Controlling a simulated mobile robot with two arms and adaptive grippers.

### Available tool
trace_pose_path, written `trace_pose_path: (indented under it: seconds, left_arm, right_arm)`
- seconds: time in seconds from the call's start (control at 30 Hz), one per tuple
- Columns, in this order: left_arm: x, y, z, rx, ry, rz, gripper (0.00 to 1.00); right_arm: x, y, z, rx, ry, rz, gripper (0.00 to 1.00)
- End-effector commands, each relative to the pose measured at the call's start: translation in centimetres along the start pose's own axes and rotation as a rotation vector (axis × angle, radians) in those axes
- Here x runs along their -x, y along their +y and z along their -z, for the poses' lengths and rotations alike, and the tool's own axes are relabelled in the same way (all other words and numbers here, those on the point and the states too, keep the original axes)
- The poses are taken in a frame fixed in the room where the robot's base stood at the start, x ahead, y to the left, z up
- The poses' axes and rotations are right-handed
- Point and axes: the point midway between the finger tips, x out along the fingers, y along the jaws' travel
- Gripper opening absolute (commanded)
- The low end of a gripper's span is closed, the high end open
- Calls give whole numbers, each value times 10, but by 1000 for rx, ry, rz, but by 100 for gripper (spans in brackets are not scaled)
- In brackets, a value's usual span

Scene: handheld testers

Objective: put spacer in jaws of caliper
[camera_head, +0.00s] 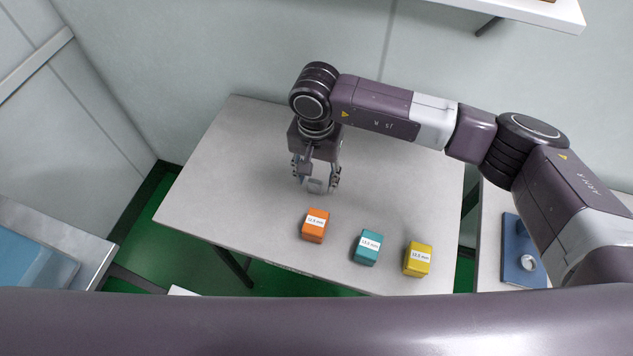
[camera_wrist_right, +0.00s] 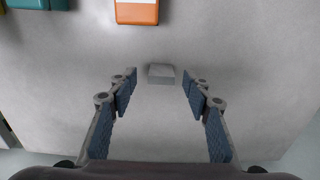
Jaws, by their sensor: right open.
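My right gripper (camera_head: 317,186) is open, pointing down over the middle of the table. A small plain grey block (camera_wrist_right: 161,74), perhaps the spacer, lies on the table; in the right wrist view it sits just beyond and between the open fingertips (camera_wrist_right: 160,85). In the head view the grey block (camera_head: 316,187) shows between the fingers, partly hidden by them. I cannot tell whether the fingers touch it; a gap shows on both sides in the wrist view. I cannot make out a caliper in either view. My left gripper is not in view.
Orange (camera_head: 315,226), teal (camera_head: 367,247) and yellow (camera_head: 417,259) blocks with white millimetre labels stand along the near side of the grey table (camera_head: 215,180). A blue plate with a round pale piece (camera_head: 520,240) lies on a surface at right. The table's left part is clear.

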Motion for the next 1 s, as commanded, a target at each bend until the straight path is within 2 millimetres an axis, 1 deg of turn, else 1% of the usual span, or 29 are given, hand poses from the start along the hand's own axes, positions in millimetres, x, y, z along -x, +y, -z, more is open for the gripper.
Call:
trace_pose_path:
  seconds: [0.03,0.1,0.2,0.33,0.47,0.87,1.0]
  left_arm:
    - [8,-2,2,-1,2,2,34]
    - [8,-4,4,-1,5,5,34]
    - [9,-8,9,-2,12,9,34]
    - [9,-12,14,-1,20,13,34]
    - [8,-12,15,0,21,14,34]
    - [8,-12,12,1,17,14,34]
    - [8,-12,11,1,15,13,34]
  right_arm:
    - [-5,-1,-3,-1,-5,-3,45]
    - [-16,-1,-2,-1,-3,-1,45]
    - [-24,-1,-1,-1,-2,0,45]
    - [-27,-2,-1,0,0,1,45]
    - [-27,-1,-1,0,0,1,44]
    - [-26,-1,-1,0,0,0,0]
    - [-26,-1,-1,0,0,1,0]
